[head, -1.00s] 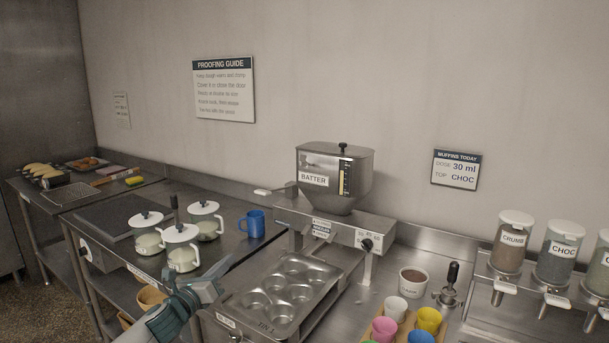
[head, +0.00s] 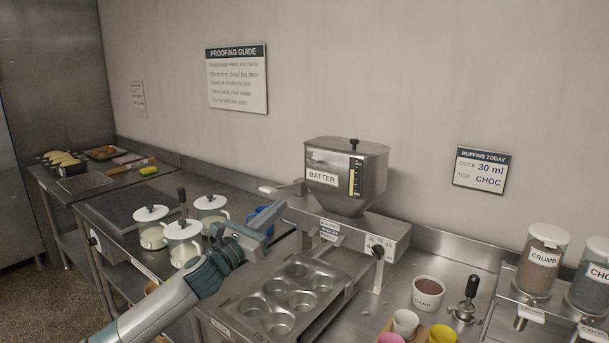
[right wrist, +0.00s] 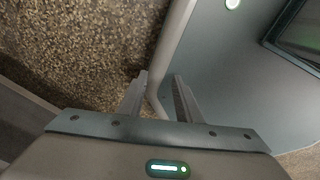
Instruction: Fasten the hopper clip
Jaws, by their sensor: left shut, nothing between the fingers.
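The batter hopper (head: 345,180) is a steel box with a lid, standing on the dispenser body (head: 350,226) against the wall. A lever-like arm with a pale end (head: 283,188) sticks out at its left side; I cannot tell whether it is the hopper clip or whether it is fastened. My left gripper (head: 258,238) is shut and empty, below and left of this lever and apart from it, in front of the blue mug (head: 270,214). My right gripper (right wrist: 158,92) shows in the right wrist view, its fingers apart and empty, over the floor.
A muffin tin (head: 290,300) lies under the dispenser. Several white-lidded jars (head: 183,243) stand left of my left gripper. A bowl of dark topping (head: 428,293), a tamper-like tool (head: 467,300) and coloured cups are at right. Crumb and choc dispensers (head: 541,262) stand farther right.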

